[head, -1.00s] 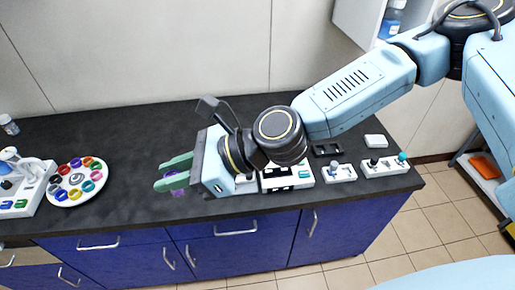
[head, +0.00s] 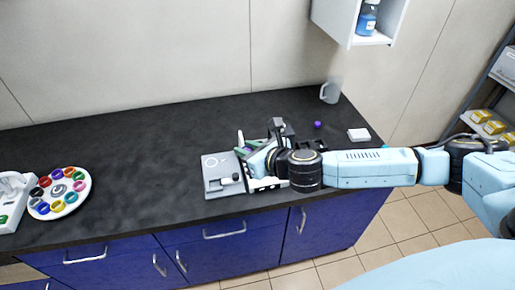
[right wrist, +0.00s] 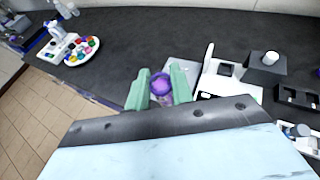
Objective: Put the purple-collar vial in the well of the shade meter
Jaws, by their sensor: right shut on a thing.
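In the right wrist view my right gripper (right wrist: 160,88) has its green fingers closed on the purple-collar vial (right wrist: 161,85), whose purple top faces the camera. In the head view the right gripper (head: 243,147) is over the right part of a flat light-grey device (head: 213,185) with a pale ring on top. The vial is not clear there. The grey device also shows behind the fingers in the right wrist view (right wrist: 183,66). I cannot tell for sure whether it is the shade meter, and no well is clearly visible. My left gripper is not in view.
A round tray of coloured pieces (head: 84,199) and a white device (head: 8,212) stand at the left. A small purple object (head: 318,125), a mug (head: 330,92) and a white block (head: 358,135) are at the right. The middle counter (head: 145,170) is clear.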

